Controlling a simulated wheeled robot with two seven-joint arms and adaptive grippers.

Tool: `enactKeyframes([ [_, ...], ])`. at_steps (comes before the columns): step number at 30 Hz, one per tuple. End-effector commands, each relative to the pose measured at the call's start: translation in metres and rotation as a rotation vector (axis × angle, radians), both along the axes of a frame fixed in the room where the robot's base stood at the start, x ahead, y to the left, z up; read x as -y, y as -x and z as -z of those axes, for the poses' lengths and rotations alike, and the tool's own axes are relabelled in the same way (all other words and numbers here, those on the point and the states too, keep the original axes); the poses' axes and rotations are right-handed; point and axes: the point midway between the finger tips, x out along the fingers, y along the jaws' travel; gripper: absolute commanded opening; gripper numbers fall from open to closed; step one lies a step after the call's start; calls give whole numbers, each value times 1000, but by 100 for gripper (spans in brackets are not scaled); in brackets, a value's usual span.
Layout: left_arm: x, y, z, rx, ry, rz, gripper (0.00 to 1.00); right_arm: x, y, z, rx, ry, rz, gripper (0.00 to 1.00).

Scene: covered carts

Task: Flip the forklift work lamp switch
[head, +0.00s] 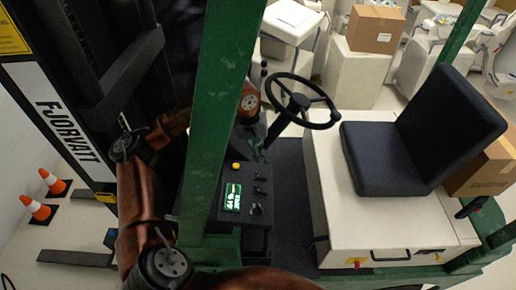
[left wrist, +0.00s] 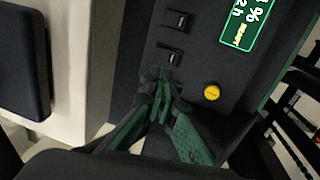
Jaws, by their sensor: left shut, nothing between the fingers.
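A dark console panel (head: 210,205) stands beside the steering column, with a green-lit screen (head: 232,197), a yellow button (head: 236,166) and a row of small switches (head: 260,190). Labels are too small to tell which is the work lamp switch. My left gripper (head: 257,153) reaches behind the green post to the panel's far end. In the left wrist view, my left gripper (left wrist: 160,88) is shut and empty, its green fingertips close to the nearer rocker switch (left wrist: 171,52); contact cannot be told. Another rocker (left wrist: 175,20) lies beyond it. My right gripper is out of view.
A green post (head: 215,110) crosses in front of my left arm. The steering wheel (head: 300,100) and black seat (head: 425,130) are to the right. Orange cones (head: 38,208) stand at left. Boxes (head: 375,28) and covered carts fill the back.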

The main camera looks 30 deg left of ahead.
Motion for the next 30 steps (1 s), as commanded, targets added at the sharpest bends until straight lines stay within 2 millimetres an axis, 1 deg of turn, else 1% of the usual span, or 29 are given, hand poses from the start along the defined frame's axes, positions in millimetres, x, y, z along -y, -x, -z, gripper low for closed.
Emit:
enactKeyframes([
  [1, 2, 0, 9, -5, 2, 2, 0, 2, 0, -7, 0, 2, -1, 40],
  [6, 7, -3, 42, -3, 2, 1, 0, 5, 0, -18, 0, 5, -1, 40],
  [9, 10, -4, 57, -3, 3, 0, 0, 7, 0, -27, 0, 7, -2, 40],
  [13, 11, -6, 72, -1, 3, -1, 0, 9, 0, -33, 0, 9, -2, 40],
  [18, 12, -7, 81, 1, 1, 0, 0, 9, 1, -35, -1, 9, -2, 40],
  [27, 12, -7, 83, 1, 1, 0, 0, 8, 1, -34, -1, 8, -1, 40],
  [30, 12, -8, 84, 1, 0, 0, 0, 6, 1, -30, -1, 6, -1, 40],
])
